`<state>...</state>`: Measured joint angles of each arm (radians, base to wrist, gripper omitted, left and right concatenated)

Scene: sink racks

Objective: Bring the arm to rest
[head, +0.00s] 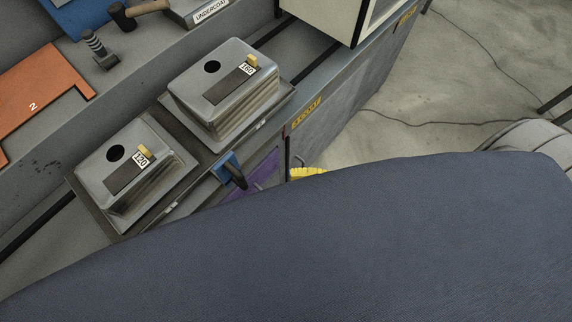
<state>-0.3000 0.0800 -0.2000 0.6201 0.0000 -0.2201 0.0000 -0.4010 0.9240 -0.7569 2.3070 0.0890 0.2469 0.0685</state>
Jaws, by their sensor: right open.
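I cannot make out either gripper in the head view. A large smooth dark blue surface (330,250) fills the lower foreground and hides whatever lies behind it. I cannot tell what it is. No held object shows.
Two grey metal boxes, labelled 120 (115,185) and 160 (195,85), sit on a grey bench. An orange plate (35,90), a bolt (99,50) and a hammer (122,15) lie upper left. A blue piece with a dark handle (236,178) is at the bench front. Concrete floor (465,85) shows right, crossed by a cable.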

